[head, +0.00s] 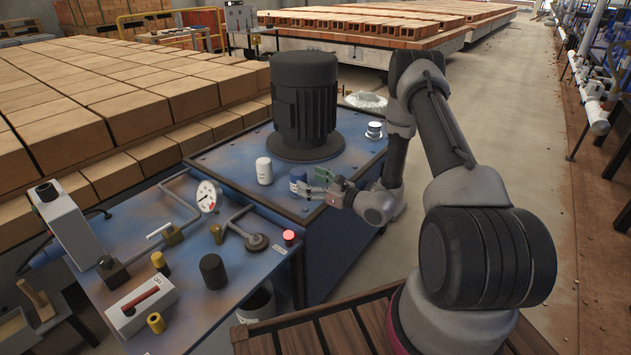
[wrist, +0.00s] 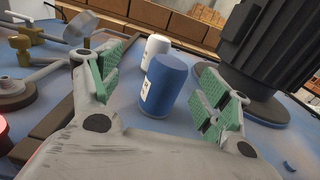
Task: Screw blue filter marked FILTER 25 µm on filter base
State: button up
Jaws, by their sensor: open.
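The blue filter (head: 298,180) stands upright on the blue tank top, left of my gripper in the head view. In the wrist view the blue filter (wrist: 168,82) shows a white label too small to read. My gripper (head: 314,181) is open, its green-padded fingers on either side of the blue filter in the wrist view. A round silver fitting (head: 374,130), perhaps the filter base, sits right of the motor.
A large dark motor (head: 305,100) stands on the tank (head: 345,165), close to the filters. A pressure gauge (head: 208,196), pipes and a red button (head: 289,236) are to the left and front. Stacked bricks (head: 150,105) lie behind.

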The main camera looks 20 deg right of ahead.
aim_at(305, 180)
jog(key=shift+w+d+f+m+t+h, duration=0.15)
jog(key=shift+d+f+m+t+h, duration=0.2)
jog(key=shift+d+f, duration=0.35)
jog(key=shift+w+f, duration=0.2)
jog(key=shift+w, duration=0.1)
jog(key=x, duration=0.7)
jog(key=shift+a, duration=0.1)
jog(key=c, duration=1.3)
